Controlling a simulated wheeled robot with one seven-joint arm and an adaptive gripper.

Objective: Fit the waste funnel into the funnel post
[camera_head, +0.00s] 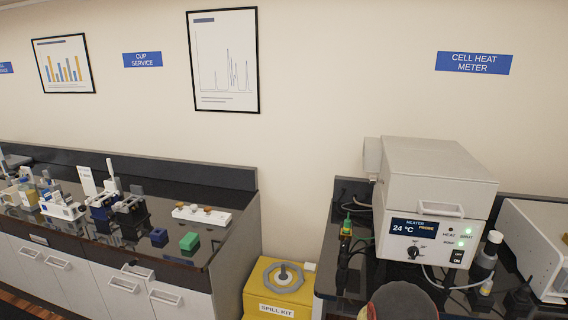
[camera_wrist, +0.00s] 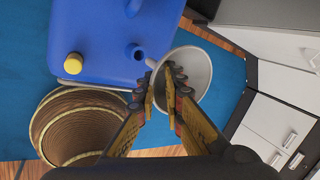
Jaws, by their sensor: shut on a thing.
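The grey waste funnel (camera_wrist: 198,68) shows in the wrist view, with its round bowl facing the camera. My gripper (camera_wrist: 174,77) is shut on it, with the fingertips at the left part of the bowl. A large blue container (camera_wrist: 105,35) lies beyond. A short blue neck with a dark opening (camera_wrist: 136,52) stands on it, just left of the funnel; it appears to be the funnel post. The funnel's left edge looks close to this neck, but I cannot tell whether they touch. Neither funnel nor gripper shows clearly in the head view.
In the wrist view, a yellow cap (camera_wrist: 73,64) sits on the container, a brown ribbed bin (camera_wrist: 75,125) stands left, and white cabinets (camera_wrist: 283,108) stand right. The head view shows a yellow spill kit (camera_head: 256,299) between two benches and a heater box (camera_head: 435,180).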

